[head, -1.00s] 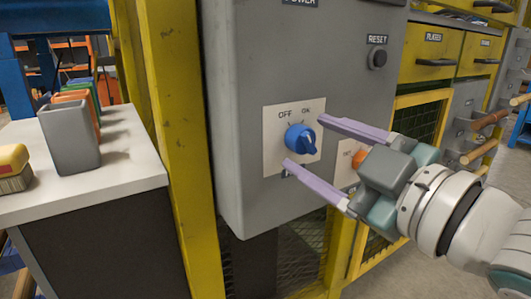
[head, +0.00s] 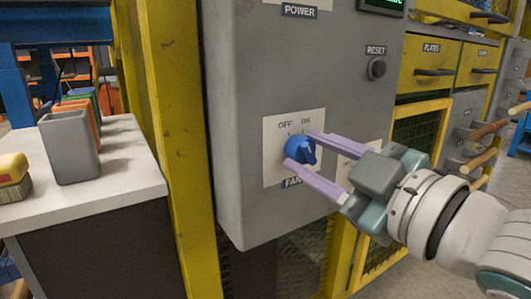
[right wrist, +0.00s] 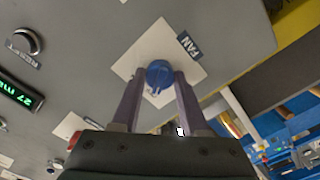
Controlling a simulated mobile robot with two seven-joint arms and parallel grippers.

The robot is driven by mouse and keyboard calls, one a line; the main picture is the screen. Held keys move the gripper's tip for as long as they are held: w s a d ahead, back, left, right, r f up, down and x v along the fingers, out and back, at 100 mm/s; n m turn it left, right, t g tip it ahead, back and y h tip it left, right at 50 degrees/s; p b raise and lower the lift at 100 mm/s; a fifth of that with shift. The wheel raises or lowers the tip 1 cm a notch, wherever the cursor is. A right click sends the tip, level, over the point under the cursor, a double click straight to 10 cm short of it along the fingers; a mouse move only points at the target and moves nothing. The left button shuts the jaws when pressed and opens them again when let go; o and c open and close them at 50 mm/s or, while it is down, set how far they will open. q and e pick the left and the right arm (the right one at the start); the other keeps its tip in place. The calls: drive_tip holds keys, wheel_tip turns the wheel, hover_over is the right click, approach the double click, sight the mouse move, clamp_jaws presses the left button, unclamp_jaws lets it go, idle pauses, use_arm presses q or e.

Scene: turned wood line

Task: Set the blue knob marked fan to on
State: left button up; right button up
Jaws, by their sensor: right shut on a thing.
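The blue knob (head: 297,149) sits on a pale plate (head: 272,173) with OFF at upper left, ON at upper right and a FAN label below. My right gripper (head: 299,149) reaches in from the right with its two lilac fingers on either side of the knob, shut on it. In the right wrist view the knob (right wrist: 159,74) shows between the fingertips (right wrist: 160,82), and the FAN label (right wrist: 188,45) lies beyond it. I cannot tell clearly which mark the knob points to. My left gripper is out of view.
The grey cabinet (head: 245,100) carries a black RESET button (head: 377,68) and a green display (head: 382,3). A yellow post (head: 172,130) stands to the left. A white-topped bench (head: 110,187) holds a grey bin (head: 70,147) and a brush (head: 13,178).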

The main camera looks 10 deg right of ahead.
clamp_jaws()
drive_tip(key=m+p, duration=0.2)
drive_tip(key=shift+r+p, duration=0.15)
drive_tip(key=shift+p, duration=0.2)
drive_tip(key=m+p, duration=0.3)
drive_tip(key=shift+m, duration=0.4)
drive_tip(key=m+p, duration=0.2)
drive_tip(key=m, duration=0.1)
drive_tip(key=shift+f+m+p, duration=0.2)
drive_tip(key=shift+m+p, duration=0.25)
drive_tip(key=shift+m, duration=1.15)
